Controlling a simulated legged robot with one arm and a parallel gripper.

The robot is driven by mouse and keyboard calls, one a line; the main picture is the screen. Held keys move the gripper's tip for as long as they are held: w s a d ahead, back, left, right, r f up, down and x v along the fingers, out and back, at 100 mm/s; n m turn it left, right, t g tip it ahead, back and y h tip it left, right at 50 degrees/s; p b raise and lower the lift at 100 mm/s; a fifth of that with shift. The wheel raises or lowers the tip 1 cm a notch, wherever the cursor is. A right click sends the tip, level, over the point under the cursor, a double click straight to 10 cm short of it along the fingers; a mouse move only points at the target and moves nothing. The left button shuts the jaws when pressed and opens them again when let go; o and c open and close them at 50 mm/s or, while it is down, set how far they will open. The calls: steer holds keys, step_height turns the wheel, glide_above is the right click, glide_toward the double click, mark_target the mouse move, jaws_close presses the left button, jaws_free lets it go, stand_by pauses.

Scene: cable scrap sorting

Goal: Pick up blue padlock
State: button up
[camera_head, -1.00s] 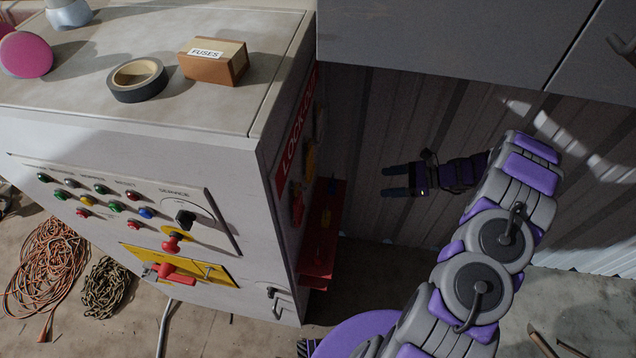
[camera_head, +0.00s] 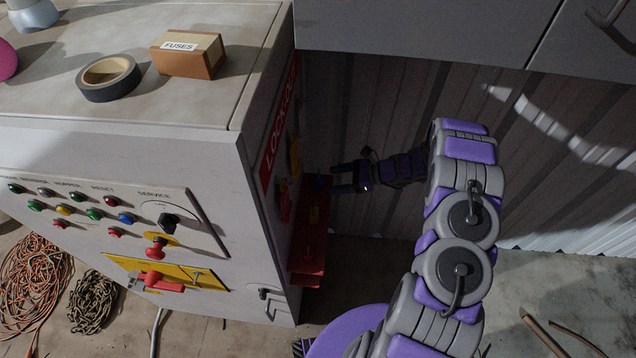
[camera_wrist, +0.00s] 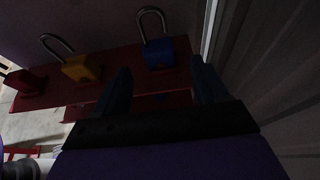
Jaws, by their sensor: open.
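The blue padlock (camera_wrist: 158,53) stands on a red shelf (camera_wrist: 118,85) in the wrist view, its shackle up. A small dark blue patch (camera_head: 319,182) near the fingertips there looks like the padlock, in shadow. The fingers hold nothing.
A yellow padlock (camera_wrist: 80,68) and a red padlock (camera_wrist: 22,80) stand left of the blue one. The cabinet (camera_head: 120,150) carries tape (camera_head: 108,78) and a fuses box (camera_head: 188,54) on top. A corrugated wall (camera_head: 385,110) stands behind my arm.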

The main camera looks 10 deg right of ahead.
mark_target(323, 186)
steer(key=b+x, duration=0.1)
steer(key=x, duration=0.3)
steer(key=shift+a+f, duration=0.15)
steer(key=shift+f, duration=0.05)
steer(key=shift+w+a, duration=0.15)
steer(key=shift+a, duration=0.15)
steer(key=shift+c, duration=0.3)
steer(key=c, duration=1.1)
